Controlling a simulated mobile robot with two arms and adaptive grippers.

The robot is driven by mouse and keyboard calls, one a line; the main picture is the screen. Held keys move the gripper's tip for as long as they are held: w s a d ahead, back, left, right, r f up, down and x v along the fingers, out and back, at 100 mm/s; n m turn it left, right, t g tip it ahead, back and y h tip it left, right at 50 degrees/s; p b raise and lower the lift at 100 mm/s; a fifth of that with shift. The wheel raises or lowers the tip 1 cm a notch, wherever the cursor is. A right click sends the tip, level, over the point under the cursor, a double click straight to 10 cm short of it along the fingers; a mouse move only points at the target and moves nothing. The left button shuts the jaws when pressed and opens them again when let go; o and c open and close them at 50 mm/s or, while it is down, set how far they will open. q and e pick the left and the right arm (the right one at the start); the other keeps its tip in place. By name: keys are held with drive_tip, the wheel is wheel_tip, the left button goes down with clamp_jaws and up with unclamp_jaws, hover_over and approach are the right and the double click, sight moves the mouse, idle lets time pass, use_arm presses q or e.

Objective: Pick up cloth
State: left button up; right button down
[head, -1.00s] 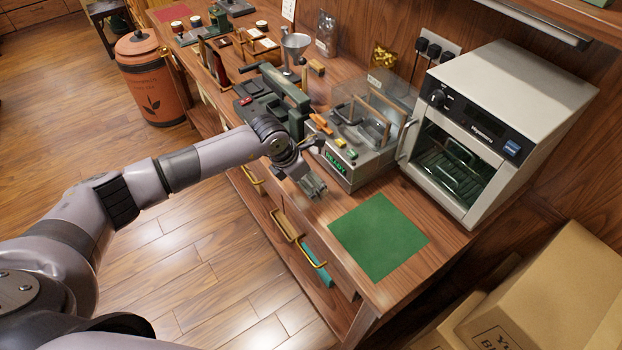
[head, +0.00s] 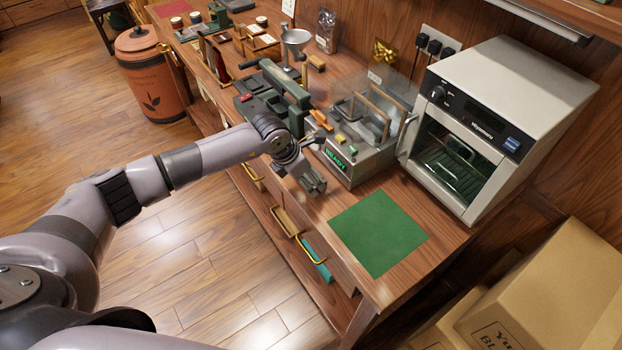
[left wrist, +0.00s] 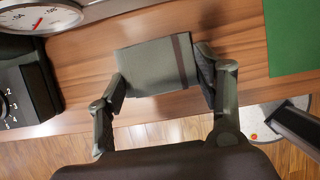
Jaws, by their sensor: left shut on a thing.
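A folded grey-green cloth (left wrist: 160,66) with a dark stripe near one end lies between the two fingers of my left gripper (left wrist: 163,76) in the left wrist view. The fingers press on its two opposite ends, so the gripper is shut on it. In the head view my left gripper (head: 314,184) is low over the front edge of the wooden counter, left of the green mat (head: 379,232). The cloth is small there and hard to tell from the fingers. I cannot tell whether it still touches the counter. My right gripper is not in view.
A machine with a green display (head: 341,158) stands just behind the gripper. A white oven (head: 499,120) stands at the right. Cardboard boxes (head: 549,296) are at the lower right.

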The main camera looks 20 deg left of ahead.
use_arm(q)
wheel_tip(320, 180, up, 20)
drive_tip(key=b, duration=0.5)
drive_tip(key=o, duration=0.4)
drive_tip(key=shift+c, duration=0.2)
drive_tip(key=c, duration=0.4)
drive_tip(key=shift+w+d, duration=0.1)
drive_tip(key=shift+c, duration=0.3)
